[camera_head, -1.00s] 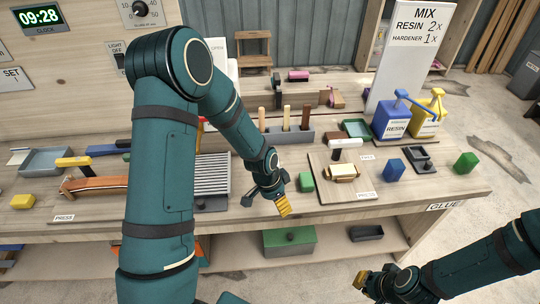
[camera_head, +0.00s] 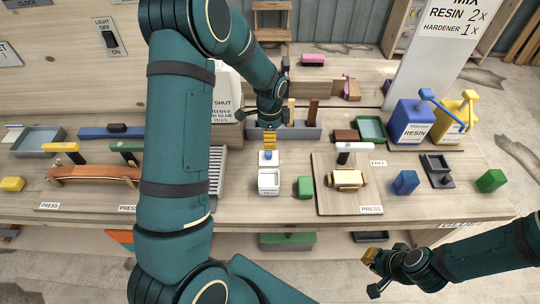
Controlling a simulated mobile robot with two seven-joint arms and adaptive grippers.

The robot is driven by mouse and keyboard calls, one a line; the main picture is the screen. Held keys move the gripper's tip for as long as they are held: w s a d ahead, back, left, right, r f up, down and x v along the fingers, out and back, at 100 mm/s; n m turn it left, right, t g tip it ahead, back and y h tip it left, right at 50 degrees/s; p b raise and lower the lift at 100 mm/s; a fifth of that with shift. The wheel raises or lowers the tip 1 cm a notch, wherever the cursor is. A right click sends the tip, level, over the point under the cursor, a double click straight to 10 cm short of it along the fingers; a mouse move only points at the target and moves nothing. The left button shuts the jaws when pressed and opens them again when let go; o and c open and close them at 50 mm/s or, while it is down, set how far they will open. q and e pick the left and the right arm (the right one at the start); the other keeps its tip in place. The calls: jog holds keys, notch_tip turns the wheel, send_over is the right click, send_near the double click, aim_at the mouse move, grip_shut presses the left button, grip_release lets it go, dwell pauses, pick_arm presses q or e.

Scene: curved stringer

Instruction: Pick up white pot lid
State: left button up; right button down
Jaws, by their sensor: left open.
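A small white lid (camera_head: 268,158) with a blue knob shows in the head view just beyond a white square pot (camera_head: 268,183) on the bench. I cannot tell whether the lid lies on the bench behind the pot or is clear of it. My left gripper (camera_head: 270,142) points down with its yellow fingertips right at the lid's knob. It is open, and I cannot tell whether it touches the knob. My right gripper (camera_head: 371,258) is low at the right, in front of the bench and away from the lid; its finger opening is unclear.
A green block (camera_head: 305,187) stands right of the pot, beside a wooden board (camera_head: 334,203) bearing a clamp-like piece (camera_head: 347,179). A grey tool holder (camera_head: 307,132) stands behind. Blue (camera_head: 411,124) and yellow (camera_head: 455,121) bottles are at the back right. My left arm hides part of a ribbed grey rack (camera_head: 217,180).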

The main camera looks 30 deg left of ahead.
aim_at(269, 152)
pick_arm(q)
notch_tip(269, 152, down, 5)
jog(key=shift+w+r, duration=0.1)
jog(key=shift+a+f, duration=0.2)
jog(key=shift+f, duration=1.15)
jog(key=shift+a+f, duration=0.15)
jog(key=shift+f, duration=1.15)
jog(key=c, duration=1)
